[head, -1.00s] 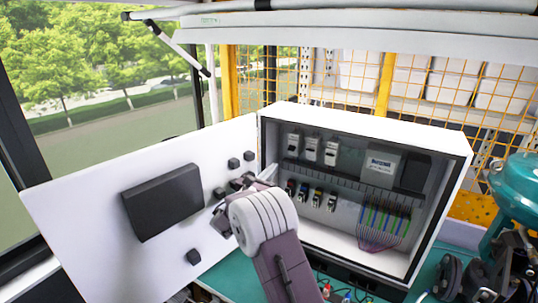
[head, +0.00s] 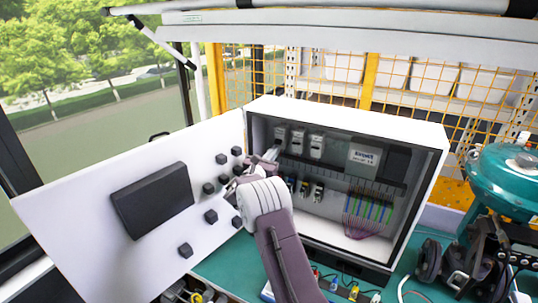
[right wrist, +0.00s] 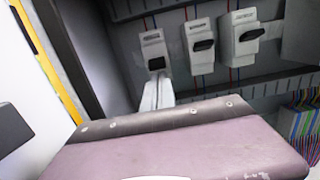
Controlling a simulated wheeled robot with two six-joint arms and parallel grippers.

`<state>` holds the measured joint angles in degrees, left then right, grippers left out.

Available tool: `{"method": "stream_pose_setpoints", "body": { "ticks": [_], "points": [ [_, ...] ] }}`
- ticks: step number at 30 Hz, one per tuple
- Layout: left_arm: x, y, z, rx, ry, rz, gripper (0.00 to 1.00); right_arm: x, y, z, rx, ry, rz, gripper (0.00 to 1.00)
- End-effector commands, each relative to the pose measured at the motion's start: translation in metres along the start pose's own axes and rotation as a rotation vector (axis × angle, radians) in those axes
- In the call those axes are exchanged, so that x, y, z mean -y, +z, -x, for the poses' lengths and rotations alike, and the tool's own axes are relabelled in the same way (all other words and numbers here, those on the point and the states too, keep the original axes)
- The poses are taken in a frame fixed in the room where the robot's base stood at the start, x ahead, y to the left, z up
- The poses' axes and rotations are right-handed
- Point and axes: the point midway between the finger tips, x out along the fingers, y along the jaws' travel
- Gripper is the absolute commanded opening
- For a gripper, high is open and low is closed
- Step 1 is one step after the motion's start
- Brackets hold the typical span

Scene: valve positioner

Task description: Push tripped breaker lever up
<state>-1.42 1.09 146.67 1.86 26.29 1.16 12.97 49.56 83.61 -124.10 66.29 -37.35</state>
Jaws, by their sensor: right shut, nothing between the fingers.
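Three white breakers with black levers sit in a row at the upper left inside the open cabinet (head: 432,190). In the right wrist view, the left breaker (right wrist: 152,47) has its lever (right wrist: 156,63) low on its face. The levers of the middle breaker (right wrist: 200,47) and right breaker (right wrist: 243,33) sit higher. My right gripper (head: 271,154) is shut and empty, inside the cabinet's left side. Its fingertips (right wrist: 158,82) are just below the left breaker's lever; I cannot tell whether they touch it. My left gripper is out of view.
The cabinet door (head: 80,230) stands open to the left, with a dark panel (head: 152,200) and several black knobs near my right arm. Smaller breakers (head: 304,189) and coloured wires (head: 368,213) are lower inside. A teal machine (head: 505,185) stands at the right.

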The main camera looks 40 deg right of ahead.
Motion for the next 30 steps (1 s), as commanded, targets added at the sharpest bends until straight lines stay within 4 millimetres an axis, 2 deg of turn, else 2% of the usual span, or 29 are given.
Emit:
{"method": "stream_pose_setpoints", "body": {
  "ticks": [6, 15, 30],
  "points": [
    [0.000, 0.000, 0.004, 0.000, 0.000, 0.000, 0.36, 0.000, 0.000, -0.010, 0.001, 0.000, 0.000, 0.00],
    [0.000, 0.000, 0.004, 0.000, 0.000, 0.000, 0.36, 0.000, 0.000, -0.010, -0.002, 0.000, 0.000, 0.00],
    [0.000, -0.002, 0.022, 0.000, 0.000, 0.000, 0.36, 0.000, 0.006, -0.007, -0.090, 0.001, 0.000, 0.00]
  ]
}}
